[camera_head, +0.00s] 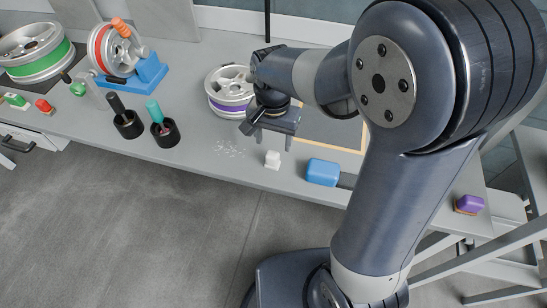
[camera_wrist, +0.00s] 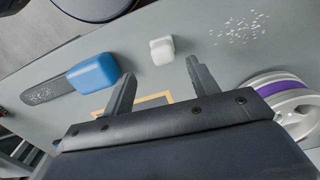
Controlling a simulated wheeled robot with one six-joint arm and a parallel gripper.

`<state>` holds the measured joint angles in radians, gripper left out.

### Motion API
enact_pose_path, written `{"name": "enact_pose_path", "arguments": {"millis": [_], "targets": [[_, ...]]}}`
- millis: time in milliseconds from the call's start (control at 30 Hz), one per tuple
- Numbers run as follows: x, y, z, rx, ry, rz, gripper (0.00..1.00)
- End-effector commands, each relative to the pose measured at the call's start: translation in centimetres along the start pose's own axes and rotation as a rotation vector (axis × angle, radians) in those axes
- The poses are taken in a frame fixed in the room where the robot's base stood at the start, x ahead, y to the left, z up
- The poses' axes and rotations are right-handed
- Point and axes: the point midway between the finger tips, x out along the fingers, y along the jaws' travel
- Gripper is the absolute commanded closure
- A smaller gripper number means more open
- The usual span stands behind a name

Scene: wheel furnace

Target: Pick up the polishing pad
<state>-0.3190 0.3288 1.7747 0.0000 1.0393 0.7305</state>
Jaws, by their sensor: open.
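A small white block (camera_head: 272,160), seemingly the polishing pad, stands on the grey table near its front edge. In the wrist view the white block (camera_wrist: 162,50) lies just beyond the fingertips, in line with the gap between them. My gripper (camera_head: 269,139) is open and empty, pointing down above the table, just behind the white block in the head view. Both fingers of my gripper (camera_wrist: 159,70) show in the wrist view, apart from each other, with nothing between them. I cannot tell the gripper's exact height above the table.
A blue block (camera_head: 323,172) lies right of the white block, by a dark strip (camera_wrist: 50,89). A purple-banded wheel (camera_head: 229,91) stands behind left. White specks (camera_head: 229,148) lie left. Two black cups (camera_head: 128,125) (camera_head: 165,134) hold tools. A purple block (camera_head: 469,204) is far right.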

Motion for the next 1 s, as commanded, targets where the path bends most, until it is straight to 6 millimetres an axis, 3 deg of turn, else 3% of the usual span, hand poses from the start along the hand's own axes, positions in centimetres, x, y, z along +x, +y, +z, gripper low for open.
{"name": "enact_pose_path", "arguments": {"millis": [600,867,1000], "targets": [[6.9,-0.4,-0.2,-0.001,-0.001,0.001,0.44],[7.3,-0.4,-0.2,-0.001,0.001,-0.001,0.44],[7.2,-0.4,-0.2,-0.001,0.001,-0.001,0.53]]}}
